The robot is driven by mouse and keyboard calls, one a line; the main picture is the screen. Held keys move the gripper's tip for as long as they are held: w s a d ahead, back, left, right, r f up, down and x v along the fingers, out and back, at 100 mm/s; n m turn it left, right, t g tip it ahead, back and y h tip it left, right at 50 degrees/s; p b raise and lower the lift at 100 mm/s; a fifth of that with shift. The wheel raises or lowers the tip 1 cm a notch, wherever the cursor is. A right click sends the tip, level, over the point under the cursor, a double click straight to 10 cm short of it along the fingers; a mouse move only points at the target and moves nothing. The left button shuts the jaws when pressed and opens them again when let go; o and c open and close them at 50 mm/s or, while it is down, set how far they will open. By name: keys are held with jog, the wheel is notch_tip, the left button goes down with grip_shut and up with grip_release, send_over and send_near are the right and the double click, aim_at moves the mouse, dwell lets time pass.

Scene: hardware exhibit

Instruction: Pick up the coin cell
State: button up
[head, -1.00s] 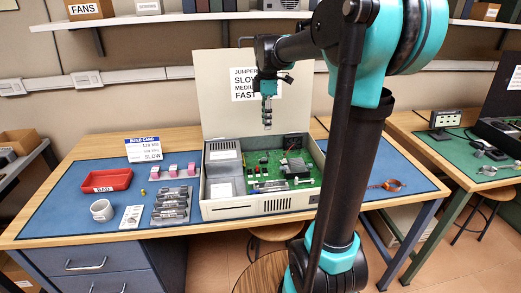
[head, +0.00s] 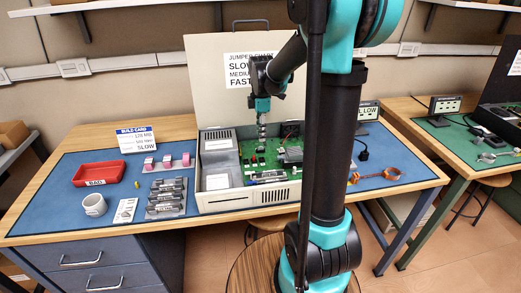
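I cannot make out the coin cell for certain; it is too small or hidden. An open computer case (head: 247,198) stands on the blue mat, with a green circuit board (head: 257,160) inside. My gripper (head: 262,145) points down above the back middle of the board, in front of the raised lid (head: 215,85). Its fingers look narrow and close together from this side, and I cannot see whether they are open or shut. I see nothing clearly held.
An orange strap (head: 378,174) lies to the right.

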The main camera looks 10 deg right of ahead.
aim_at(261, 149)
jog(key=shift+a+f, duration=0.1)
jog(key=shift+f, duration=2.7)
grip_shut()
